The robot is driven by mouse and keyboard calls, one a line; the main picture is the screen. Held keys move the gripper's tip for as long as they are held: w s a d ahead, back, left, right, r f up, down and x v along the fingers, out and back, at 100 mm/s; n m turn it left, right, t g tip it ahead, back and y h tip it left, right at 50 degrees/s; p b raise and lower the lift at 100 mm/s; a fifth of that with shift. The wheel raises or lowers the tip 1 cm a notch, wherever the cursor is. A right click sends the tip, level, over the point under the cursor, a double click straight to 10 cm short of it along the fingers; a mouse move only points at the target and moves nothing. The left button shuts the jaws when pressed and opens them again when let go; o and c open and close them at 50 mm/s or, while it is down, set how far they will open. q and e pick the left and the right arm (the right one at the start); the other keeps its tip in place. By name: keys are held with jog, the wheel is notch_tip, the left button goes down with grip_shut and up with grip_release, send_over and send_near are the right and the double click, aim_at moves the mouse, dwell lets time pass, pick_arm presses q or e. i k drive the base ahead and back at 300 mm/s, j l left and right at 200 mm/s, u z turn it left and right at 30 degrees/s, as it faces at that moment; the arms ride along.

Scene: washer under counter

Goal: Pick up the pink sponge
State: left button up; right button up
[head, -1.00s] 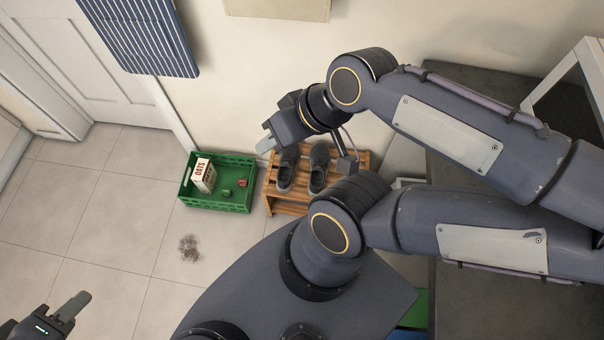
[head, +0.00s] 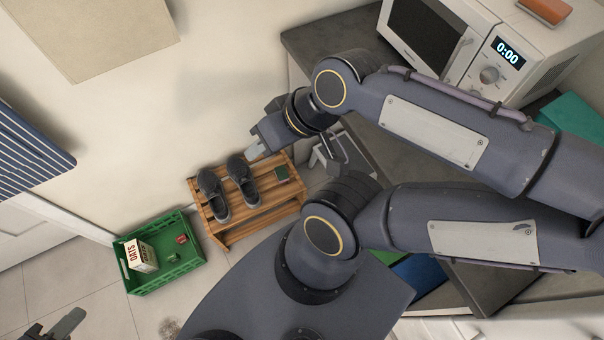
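No clearly pink sponge shows. A small orange-pink block (head: 545,10) lies on top of the white microwave (head: 455,45) at the top right, cut by the frame edge; I cannot tell whether it is the sponge. My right gripper (head: 257,150) is in the middle of the head view, in front of the wall and above the shoe rack, well away from that block. Its finger gap is not clear. My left gripper (head: 66,324) is at the bottom left corner, mostly cut off, with one finger showing.
The microwave stands on a dark counter (head: 325,40), with a teal item (head: 572,122) beside it. A wooden rack (head: 260,212) holds dark shoes. A green crate (head: 160,285) with an oats box stands on the floor. My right arm covers much of the counter.

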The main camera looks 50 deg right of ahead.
aim_at(281, 171)
jog(key=k+z, duration=0.1)
jog(key=z, duration=0.25)
jog(key=k+z, duration=0.1)
jog(key=z, duration=0.3)
jog(key=l+z, duration=0.1)
jog(key=z, duration=0.25)
jog(key=i+l, duration=0.15)
jog(key=k+j, duration=0.1)
jog(key=j, duration=0.15)
jog(key=k+j, duration=0.1)
jog(key=j, duration=0.2)
jog(key=i+j+z, duration=0.3)
jog(key=j+z, duration=0.25)
jog(key=i+j+z, duration=0.15)
jog(key=j+z, duration=0.15)
jog(key=j, duration=0.2)
jog(key=z, duration=1.55)
